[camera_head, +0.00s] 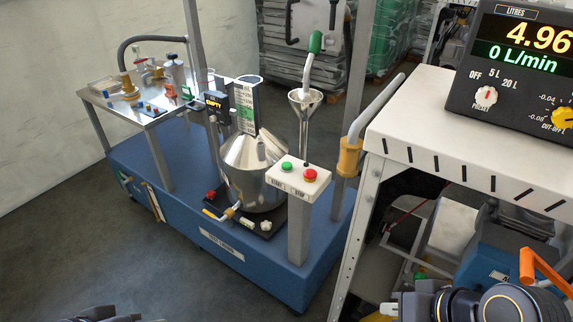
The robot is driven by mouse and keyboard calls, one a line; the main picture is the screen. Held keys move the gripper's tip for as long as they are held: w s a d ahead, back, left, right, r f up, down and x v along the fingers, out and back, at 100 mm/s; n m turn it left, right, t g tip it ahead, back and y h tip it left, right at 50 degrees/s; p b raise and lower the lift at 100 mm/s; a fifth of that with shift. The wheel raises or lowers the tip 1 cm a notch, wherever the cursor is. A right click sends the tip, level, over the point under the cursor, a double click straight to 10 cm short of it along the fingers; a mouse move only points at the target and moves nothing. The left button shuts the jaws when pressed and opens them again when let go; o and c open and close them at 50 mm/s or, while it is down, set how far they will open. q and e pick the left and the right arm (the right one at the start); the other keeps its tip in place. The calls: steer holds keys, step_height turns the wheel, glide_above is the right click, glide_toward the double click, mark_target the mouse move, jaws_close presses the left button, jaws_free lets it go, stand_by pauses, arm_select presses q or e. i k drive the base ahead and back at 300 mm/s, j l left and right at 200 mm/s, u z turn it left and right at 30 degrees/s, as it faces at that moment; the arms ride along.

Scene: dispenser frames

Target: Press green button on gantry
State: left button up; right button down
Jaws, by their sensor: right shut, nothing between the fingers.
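The green button (287,166) sits on the white control box (297,181), left of the red mushroom button (310,175). The box tops a grey post at the front of the blue gantry base (290,278). Nothing covers the green button. My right gripper (396,308) is at the bottom edge, right of centre, shut and empty, well below and to the right of the button. Part of my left gripper (108,317) shows at the bottom left edge, mostly cut off, and its fingers cannot be made out.
A steel vessel (250,175) and a funnel (305,97) stand behind the control box. A white-topped bench (440,120) with a meter (510,85) reading 4.96 and 0 L/min fills the right side. Open floor (130,250) lies at the front left.

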mark_target(286, 166)
steer(key=i+j, duration=0.25)
steer(key=i+j+z, duration=0.15)
steer(key=j, duration=0.3)
steer(key=i+j, duration=0.35)
steer(key=i+j+z, duration=0.1)
steer(key=i+j, duration=0.15)
steer(key=j, duration=0.1)
